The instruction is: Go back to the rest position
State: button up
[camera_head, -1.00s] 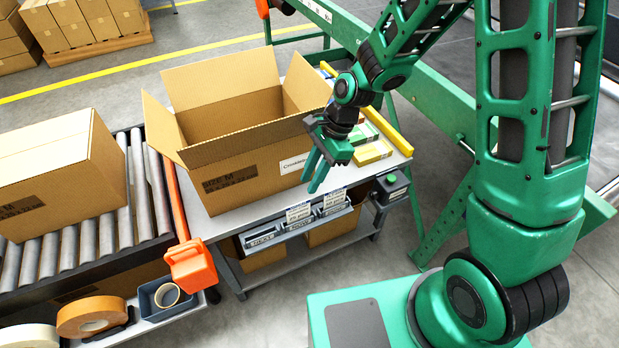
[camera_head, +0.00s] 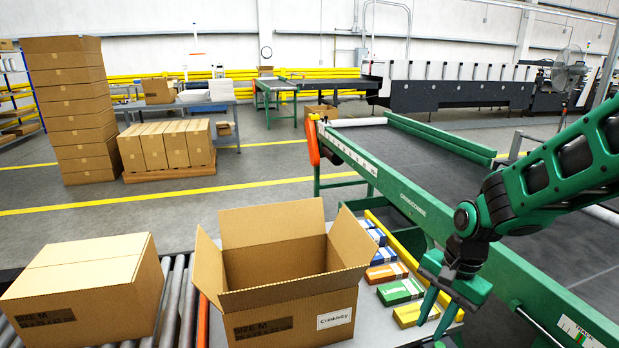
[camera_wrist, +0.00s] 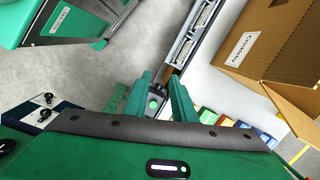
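My gripper (camera_head: 431,328) hangs at the right of the head view, above the right end of the packing table. Its two green fingers point down with a gap between them and nothing held. In the wrist view the fingers (camera_wrist: 161,92) also stand apart and empty. My arm is bent, reaching in from the right edge. An open carton (camera_head: 300,312) with a white label stands on the table, left of the gripper and apart from it. It also shows at the upper right of the wrist view (camera_wrist: 283,38).
Small coloured boxes (camera_head: 400,291) lie right of the carton, beside a yellow bar (camera_head: 405,258). A closed carton (camera_head: 85,285) sits on the roller conveyor (camera_head: 172,310) at left. A green-framed belt machine (camera_head: 400,195) runs behind my gripper. Open floor lies beyond the table.

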jog(key=s+d+r+n, duration=0.2)
jog(key=s+d+r, duration=0.3)
jog(key=s+d, duration=0.2)
jog(key=s+d+r+n+h, duration=0.1)
jog(key=s+d+r+n, duration=0.1)
jog(key=s+d+r, duration=0.2)
jog(key=s+d, duration=0.3)
jog(key=s, duration=0.5)
jog(key=shift+d+r, duration=0.3)
jog(key=shift+r, duration=0.05)
jog(key=shift+w+f+h, duration=0.25)
jog(key=shift+w+h, duration=0.05)
jog(key=shift+w, duration=0.3)
